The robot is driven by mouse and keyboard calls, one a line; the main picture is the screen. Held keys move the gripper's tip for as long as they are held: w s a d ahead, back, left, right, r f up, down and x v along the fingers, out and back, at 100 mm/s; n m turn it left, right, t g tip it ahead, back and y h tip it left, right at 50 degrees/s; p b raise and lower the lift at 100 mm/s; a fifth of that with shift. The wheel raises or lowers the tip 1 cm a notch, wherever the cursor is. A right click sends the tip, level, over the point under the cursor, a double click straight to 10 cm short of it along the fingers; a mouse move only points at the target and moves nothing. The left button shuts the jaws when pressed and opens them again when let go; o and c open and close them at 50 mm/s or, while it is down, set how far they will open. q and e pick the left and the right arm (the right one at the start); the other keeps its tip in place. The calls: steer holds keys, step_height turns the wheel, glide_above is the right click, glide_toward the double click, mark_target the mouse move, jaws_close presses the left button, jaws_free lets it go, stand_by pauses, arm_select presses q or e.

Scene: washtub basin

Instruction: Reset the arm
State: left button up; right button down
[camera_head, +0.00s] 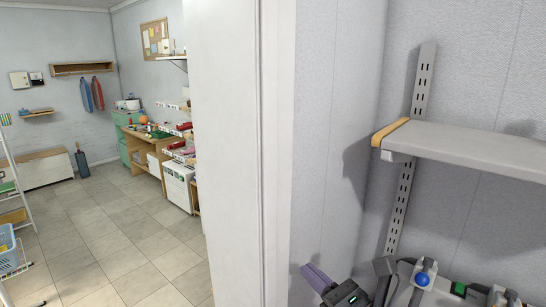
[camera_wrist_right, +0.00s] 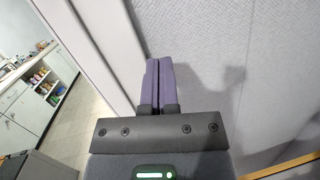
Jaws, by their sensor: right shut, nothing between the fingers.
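My right gripper (camera_head: 312,275) shows at the bottom of the head view, low in front of the pale wall and to the left of the shelf. In the right wrist view its two purple fingers (camera_wrist_right: 157,80) are pressed together with nothing between them. The textured wall lies beyond the fingertips. My left gripper is not in the head view.
A grey shelf (camera_head: 470,150) juts from the right wall on a slotted metal upright (camera_head: 422,85). A white wall edge (camera_head: 225,150) stands centre-left. Open tiled floor (camera_head: 120,235) lies left.

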steer(key=s+d+f+m+g+h, duration=0.1)
steer(key=s+d+f+m+h, duration=0.3)
steer(key=m, duration=0.6)
steer(key=s+d+f+m+h, duration=0.1)
steer(key=d+f+m+h, duration=0.15)
steer(key=m+h, duration=0.55)
steer(key=s+d+f+m+g+h, duration=0.1)
steer(key=s+d+f+m+h, duration=0.2)
steer(key=m, duration=0.9)
steer(key=s+a+f+m+g+y, duration=0.1)
steer(key=s+f+m+g, duration=0.35)
steer(key=s, duration=0.45)
steer(key=s+a+f+m+g+y, duration=0.1)
steer(key=s+f+m+g+y, duration=0.1)
steer(key=s+f+m+g, duration=0.5)
steer(key=s+d+f+n+b, duration=0.15)
steer(key=f+b, duration=0.35)
steer(key=f, duration=0.8)
steer(key=s+a+f+b, duration=0.1)
steer(key=s+f+b, duration=0.25)
steer(key=f, duration=0.95)
steer(key=s+d+f+g+b, duration=0.1)
steer(key=s+d+f+b, duration=0.2)
steer(key=s+f, duration=0.9)
step_height(320, 180, down, 3)
steer(key=b, duration=0.3)
steer(key=shift+n+h, duration=0.3)
steer(key=shift+h, duration=0.1)
